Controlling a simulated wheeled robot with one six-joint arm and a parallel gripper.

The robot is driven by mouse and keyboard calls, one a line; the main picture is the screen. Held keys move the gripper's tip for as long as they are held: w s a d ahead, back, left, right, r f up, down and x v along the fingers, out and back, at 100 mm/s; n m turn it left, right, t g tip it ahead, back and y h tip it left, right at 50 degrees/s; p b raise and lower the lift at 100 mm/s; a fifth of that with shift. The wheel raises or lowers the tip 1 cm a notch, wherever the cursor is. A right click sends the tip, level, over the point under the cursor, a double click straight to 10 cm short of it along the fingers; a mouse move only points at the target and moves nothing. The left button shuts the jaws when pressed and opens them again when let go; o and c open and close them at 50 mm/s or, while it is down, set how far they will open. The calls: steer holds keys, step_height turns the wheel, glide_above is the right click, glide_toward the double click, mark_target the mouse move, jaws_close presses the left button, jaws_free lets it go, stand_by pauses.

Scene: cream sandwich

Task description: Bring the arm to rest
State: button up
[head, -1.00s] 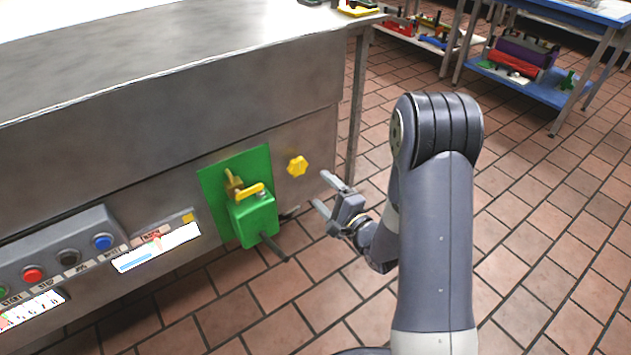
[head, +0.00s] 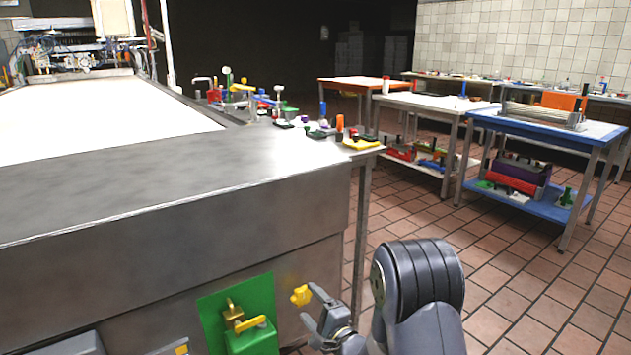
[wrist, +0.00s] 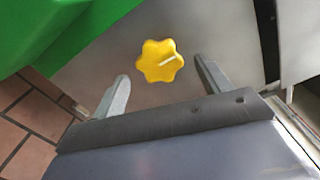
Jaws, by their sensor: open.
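My gripper (head: 311,306) is at the lower middle of the head view, in front of the metal machine's side panel. Its fingers are apart and nothing is between them. A yellow star-shaped knob (head: 301,295) on the panel lies just beyond the fingertips. In the wrist view the knob (wrist: 160,61) shows ahead of the two spread fingers (wrist: 165,82), with a gap in view between it and each finger. My arm rises from the bottom edge of the head view, bent at a dark ribbed joint.
A green box with a yellow handle (head: 252,324) sits on a green plate left of the knob. Steel and blue tables (head: 545,125) stand farther back. Tiled floor (head: 520,275) at right is open.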

steer(key=x, duration=0.2)
steer(key=shift+w+a, duration=0.2)
steer(key=shift+w, duration=0.05)
steer(key=shift+n, duration=0.3)
steer(key=shift+s, duration=0.1)
